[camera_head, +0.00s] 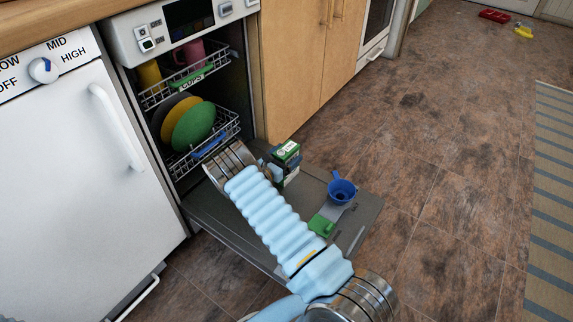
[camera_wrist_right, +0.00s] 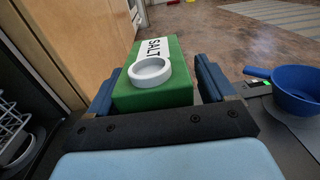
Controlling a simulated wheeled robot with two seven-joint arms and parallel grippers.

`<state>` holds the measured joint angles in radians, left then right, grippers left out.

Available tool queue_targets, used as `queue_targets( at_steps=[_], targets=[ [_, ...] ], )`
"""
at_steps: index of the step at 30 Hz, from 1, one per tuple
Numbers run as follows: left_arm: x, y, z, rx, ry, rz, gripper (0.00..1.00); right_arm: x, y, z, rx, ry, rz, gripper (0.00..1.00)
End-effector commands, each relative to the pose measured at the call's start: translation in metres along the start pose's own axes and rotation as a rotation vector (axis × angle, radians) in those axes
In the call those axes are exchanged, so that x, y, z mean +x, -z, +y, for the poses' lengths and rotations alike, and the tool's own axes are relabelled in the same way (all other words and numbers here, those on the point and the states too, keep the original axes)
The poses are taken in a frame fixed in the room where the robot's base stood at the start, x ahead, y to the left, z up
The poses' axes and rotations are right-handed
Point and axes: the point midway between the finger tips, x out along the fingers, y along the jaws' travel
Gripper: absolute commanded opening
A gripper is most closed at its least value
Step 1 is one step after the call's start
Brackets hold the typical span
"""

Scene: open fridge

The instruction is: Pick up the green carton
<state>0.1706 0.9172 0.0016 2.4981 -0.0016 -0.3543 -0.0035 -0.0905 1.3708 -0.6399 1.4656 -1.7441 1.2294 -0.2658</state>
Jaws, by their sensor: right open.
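The green carton (camera_head: 286,150) stands on the lowered dishwasher door. In the right wrist view it is a green box (camera_wrist_right: 155,92) with a white SALT label and a white ring-shaped part facing me. My right gripper (camera_head: 279,168) is at the carton, and its arm reaches across the door in the head view. In the right wrist view the two blue fingers of the right gripper (camera_wrist_right: 157,88) are open, one on each side of the carton. I cannot tell whether either finger touches it. The carton's lower part is hidden by the gripper. My left gripper is not in view.
A blue cup with a handle (camera_head: 341,191) sits right of the carton, also in the wrist view (camera_wrist_right: 297,90). The open dishwasher holds racks with a green plate (camera_head: 194,126) and a pink cup (camera_head: 190,52). A wooden cupboard (camera_head: 290,70) stands behind.

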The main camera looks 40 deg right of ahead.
Motion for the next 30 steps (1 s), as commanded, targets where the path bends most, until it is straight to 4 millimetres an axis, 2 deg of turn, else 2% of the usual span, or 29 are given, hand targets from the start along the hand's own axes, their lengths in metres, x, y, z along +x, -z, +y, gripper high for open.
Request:
queue_targets(
  at_steps=[6,21,30],
  targets=[
    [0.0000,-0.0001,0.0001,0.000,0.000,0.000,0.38,0.0007,-0.0002,0.0004,0.000,-0.001,0.000,0.81],
    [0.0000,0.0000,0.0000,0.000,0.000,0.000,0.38,0.0002,0.0000,0.0004,0.000,-0.001,0.000,0.05],
    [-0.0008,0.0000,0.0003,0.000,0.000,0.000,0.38,0.0005,-0.0041,0.0009,0.001,-0.001,-0.002,0.05]
  ],
)
